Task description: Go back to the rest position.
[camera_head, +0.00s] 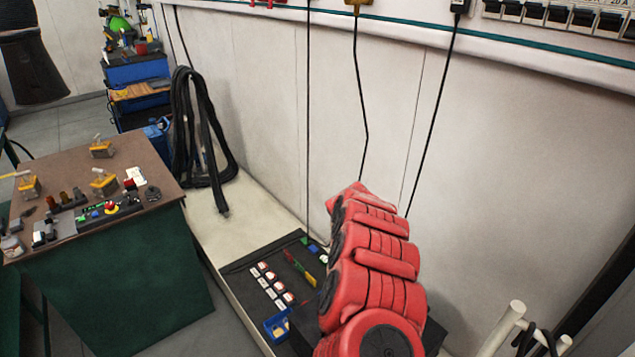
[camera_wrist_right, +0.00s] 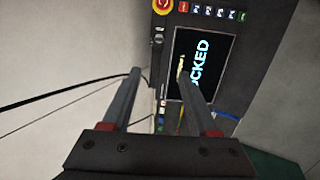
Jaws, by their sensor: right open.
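My right gripper (camera_wrist_right: 159,71) is open in the right wrist view, with its two grey fingers apart and nothing visible between them. Beyond the fingers is a dark panel with a screen (camera_wrist_right: 204,62) showing bright letters that read "OCKED", partly covered by one finger. A red round button (camera_wrist_right: 161,5) on a yellow base sits at the panel's top edge. In the head view a red arm with black joint caps, which appears to be my right arm, fills the lower middle; its gripper is hidden. My left gripper is not in view.
A brown-topped table (camera_head: 96,228) with a green side stands at left, carrying several tools. Black cables (camera_head: 359,100) hang along the wall. White posts (camera_head: 503,330) stand at lower right.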

